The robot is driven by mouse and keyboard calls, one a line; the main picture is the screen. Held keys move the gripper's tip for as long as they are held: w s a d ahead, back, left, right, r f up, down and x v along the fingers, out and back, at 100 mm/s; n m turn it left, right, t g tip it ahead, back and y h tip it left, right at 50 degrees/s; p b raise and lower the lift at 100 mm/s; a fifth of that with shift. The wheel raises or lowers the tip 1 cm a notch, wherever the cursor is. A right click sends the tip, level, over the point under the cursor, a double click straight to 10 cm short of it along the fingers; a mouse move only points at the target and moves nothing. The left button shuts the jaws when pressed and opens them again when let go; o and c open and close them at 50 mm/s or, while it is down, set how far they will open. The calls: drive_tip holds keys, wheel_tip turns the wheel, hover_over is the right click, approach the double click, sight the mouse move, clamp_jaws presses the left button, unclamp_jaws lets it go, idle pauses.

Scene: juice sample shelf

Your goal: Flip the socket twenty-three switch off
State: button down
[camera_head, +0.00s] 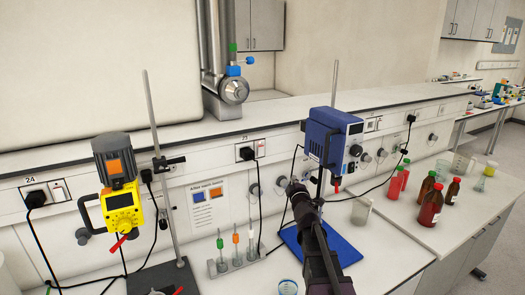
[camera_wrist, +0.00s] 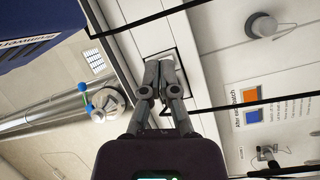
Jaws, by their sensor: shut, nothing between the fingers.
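Socket twenty-three (camera_head: 238,154) is a pale wall plate on the bench's rear panel in the head view, with its number above it. A black plug (camera_head: 246,153) with a hanging cable sits in it. Its small switch (camera_head: 260,147) is at the plate's right side; its on or off position is too small to tell. My gripper (camera_head: 293,184) is shut and empty, to the lower right of this socket. In the wrist view my closed fingertips (camera_wrist: 160,62) point at a dark-edged pale plate on the panel and partly cover it; whether they touch it cannot be told.
A blue overhead stirrer (camera_head: 333,138) on a stand is close to my arm. A yellow stirrer (camera_head: 122,208) stands left, by socket twenty-four (camera_head: 58,190). A rack of small tubes (camera_head: 238,262) stands below the socket. Red and brown bottles (camera_head: 430,204) stand right.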

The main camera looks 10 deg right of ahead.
sight(261, 149)
drive_tip(key=w+a+r+n+y+p, duration=0.1)
drive_tip(key=a+r+n+y, duration=0.2)
drive_tip(key=n+y, duration=0.4)
drive_tip(key=shift+w+a+r+n, duration=0.2)
drive_tip(key=shift+w+a+n, duration=0.2)
drive_tip(key=shift+a+n, duration=0.45)
drive_tip(key=shift+w, duration=0.15)
drive_tip(key=p+x, duration=0.2)
drive_tip(key=x, duration=1.1)
drive_tip(key=shift+w+a+r, duration=0.2)
drive_tip(key=shift+w, duration=0.15)
drive_tip(key=shift+w+a+r+p, duration=0.15)
drive_tip(key=shift+w+r+p, duration=0.15)
drive_tip(key=shift+w, duration=0.15)
drive_tip(key=shift+s+f, duration=0.1)
drive_tip(key=shift+s, duration=0.25)
